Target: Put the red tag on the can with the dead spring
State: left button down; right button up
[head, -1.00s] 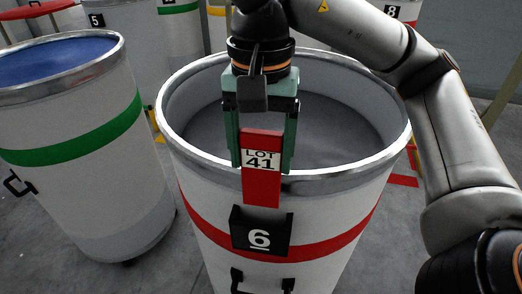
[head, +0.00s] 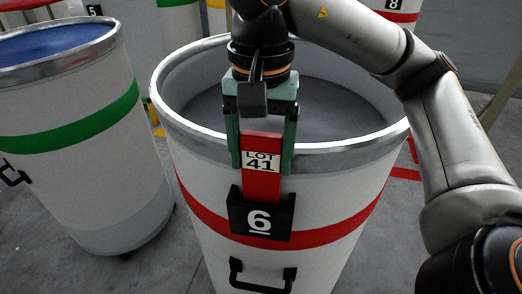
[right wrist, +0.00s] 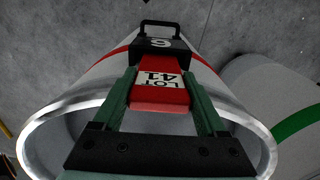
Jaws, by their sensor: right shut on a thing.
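The red tag (head: 263,182) has a white "LOT 41" label and hangs upright between the fingers of my right gripper (head: 262,160), which is shut on it. The tag's lower end meets the top of the black number 6 holder (head: 262,220) and seems to sit in it; how deep is hidden. The holder is on the front of a white can (head: 330,250) with a red band. Inside this can a grey plate (head: 325,110) lies below the rim. The right wrist view shows the tag (right wrist: 160,92) in line with the holder (right wrist: 161,47). My left gripper is out of view.
A white can with a green band (head: 85,130) stands at the left, its blue top near the rim. A black handle (head: 262,274) sits below the holder. More numbered cans stand behind. Grey floor shows between the cans.

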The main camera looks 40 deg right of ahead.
jog(key=o, duration=1.1)
jog(key=shift+c, duration=0.2)
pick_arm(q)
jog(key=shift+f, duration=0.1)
pick_arm(e)
jog(key=shift+o, duration=1.1)
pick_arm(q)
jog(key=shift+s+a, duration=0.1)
pick_arm(e)
notch_tip(320, 180, up, 12)
jog(key=p, duration=0.5)
jog(key=shift+f, duration=0.15)
jog(key=shift+r, duration=0.45)
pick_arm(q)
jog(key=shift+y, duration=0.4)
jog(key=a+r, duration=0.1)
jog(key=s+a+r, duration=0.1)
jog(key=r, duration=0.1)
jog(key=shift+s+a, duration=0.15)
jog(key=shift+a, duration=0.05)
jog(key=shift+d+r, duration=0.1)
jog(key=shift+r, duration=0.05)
